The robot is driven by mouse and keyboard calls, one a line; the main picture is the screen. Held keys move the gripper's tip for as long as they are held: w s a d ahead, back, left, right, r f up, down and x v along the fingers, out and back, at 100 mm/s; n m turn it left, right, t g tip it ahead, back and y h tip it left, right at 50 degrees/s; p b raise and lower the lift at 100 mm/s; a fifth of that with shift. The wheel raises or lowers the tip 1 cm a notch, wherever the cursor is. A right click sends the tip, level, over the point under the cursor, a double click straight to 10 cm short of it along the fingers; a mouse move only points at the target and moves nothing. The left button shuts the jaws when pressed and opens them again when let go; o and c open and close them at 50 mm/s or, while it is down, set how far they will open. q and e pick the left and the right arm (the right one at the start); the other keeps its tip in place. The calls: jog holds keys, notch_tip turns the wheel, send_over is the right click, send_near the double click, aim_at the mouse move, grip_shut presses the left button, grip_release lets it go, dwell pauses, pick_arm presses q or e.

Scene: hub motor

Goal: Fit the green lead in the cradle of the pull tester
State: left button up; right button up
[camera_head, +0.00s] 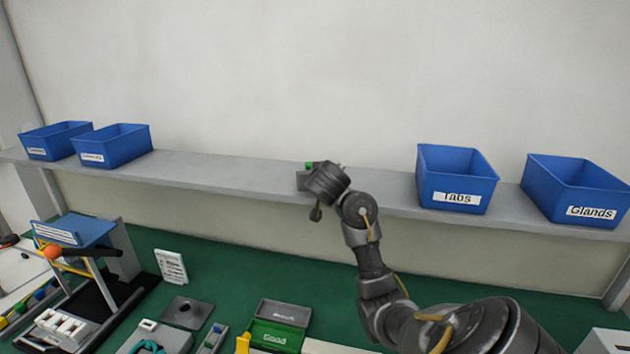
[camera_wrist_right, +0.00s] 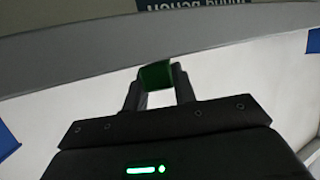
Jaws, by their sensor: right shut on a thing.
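My right gripper (camera_head: 312,175) is up at the wall shelf, between the two pairs of blue bins. In the wrist view my right gripper (camera_wrist_right: 158,88) is shut on a small green piece (camera_wrist_right: 155,75). The green piece (camera_head: 309,165) also shows in the head view, mostly hidden by the gripper. I cannot tell whether it is the green lead. A stand with a blue sloped top (camera_head: 75,229) and a lever with an orange knob (camera_head: 53,252) stands at the left, and looks like the pull tester. Its cradle is not clearly visible. My left gripper is out of view.
The shelf (camera_head: 230,172) carries blue bins, including Tabs (camera_head: 458,180) and Glands (camera_head: 578,192). On the green bench (camera_head: 230,255) are a white sign (camera_head: 171,266), a grey plate (camera_head: 187,312) and a green tray (camera_head: 276,336). The bench behind my right arm is clear.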

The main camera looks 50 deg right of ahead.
jog(key=shift+f, duration=0.25)
jog(key=o, duration=1)
jog(key=shift+w, duration=0.1)
jog(key=shift+r, duration=0.1)
jog(key=shift+a+r+p, duration=0.15)
jog(key=shift+r+p, duration=0.25)
jog(key=shift+p, duration=0.15)
jog(key=p+v, duration=0.7)
jog(key=v, duration=0.4)
jog(key=shift+s+p, duration=0.35)
jog(key=shift+s, duration=0.05)
